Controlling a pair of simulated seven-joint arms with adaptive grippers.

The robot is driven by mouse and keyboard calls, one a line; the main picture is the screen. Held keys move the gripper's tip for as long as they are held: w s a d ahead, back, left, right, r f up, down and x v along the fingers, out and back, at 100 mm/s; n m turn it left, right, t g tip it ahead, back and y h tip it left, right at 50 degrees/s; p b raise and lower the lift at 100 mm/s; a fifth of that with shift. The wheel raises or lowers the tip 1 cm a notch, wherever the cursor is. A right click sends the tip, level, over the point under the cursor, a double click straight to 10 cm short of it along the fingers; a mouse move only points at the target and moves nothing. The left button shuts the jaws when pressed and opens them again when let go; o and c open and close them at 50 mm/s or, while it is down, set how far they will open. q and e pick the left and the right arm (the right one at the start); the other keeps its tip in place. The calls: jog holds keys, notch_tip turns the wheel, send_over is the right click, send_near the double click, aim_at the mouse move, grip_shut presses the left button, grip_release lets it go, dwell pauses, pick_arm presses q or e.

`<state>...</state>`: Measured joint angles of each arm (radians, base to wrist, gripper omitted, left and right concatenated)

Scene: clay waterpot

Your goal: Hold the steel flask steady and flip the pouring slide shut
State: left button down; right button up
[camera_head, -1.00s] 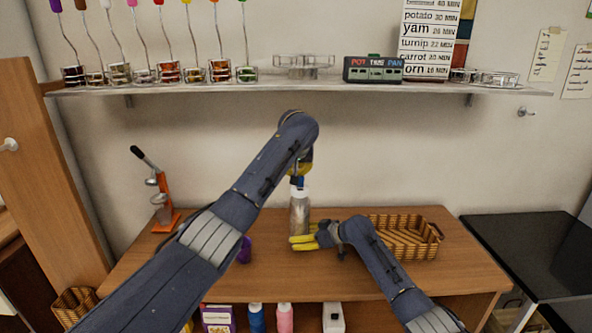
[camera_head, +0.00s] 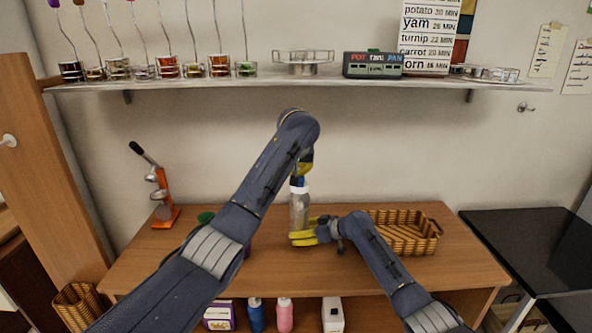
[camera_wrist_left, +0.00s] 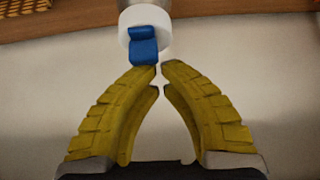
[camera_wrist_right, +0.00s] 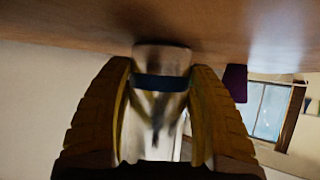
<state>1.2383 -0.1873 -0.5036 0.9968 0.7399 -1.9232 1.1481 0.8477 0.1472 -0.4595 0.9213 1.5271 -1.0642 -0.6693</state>
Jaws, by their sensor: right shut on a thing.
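The steel flask (camera_head: 299,215) stands upright on the wooden table, with a white cap (camera_wrist_left: 128,20) and a blue pouring slide (camera_wrist_left: 143,46) on top. My right gripper (camera_head: 301,231) comes from the right and is shut around the flask's body. In the right wrist view the flask (camera_wrist_right: 160,95), with a dark blue band, sits between its yellow fingers. My left gripper (camera_head: 301,174) is above the cap. In the left wrist view its fingertips (camera_wrist_left: 160,67) are together, empty, right at the blue slide's end; whether they touch it is unclear.
A wicker basket (camera_head: 420,242) is close behind the right arm. An orange press (camera_head: 164,205) stands at the table's left. A green-topped item (camera_head: 206,217) is partly behind my left arm. A shelf (camera_head: 200,84) with jars runs along the wall above.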

pick_arm(q)
jog(key=shift+s+r, duration=0.45)
jog(key=shift+r, duration=0.85)
jog(key=shift+s+r, duration=0.4)
jog(key=shift+r, duration=0.9)
jog(key=shift+s+r, duration=0.45)
jog(key=shift+r, duration=0.85)
pick_arm(e)
jog(key=o, duration=0.9)
jog(key=shift+o, duration=0.2)
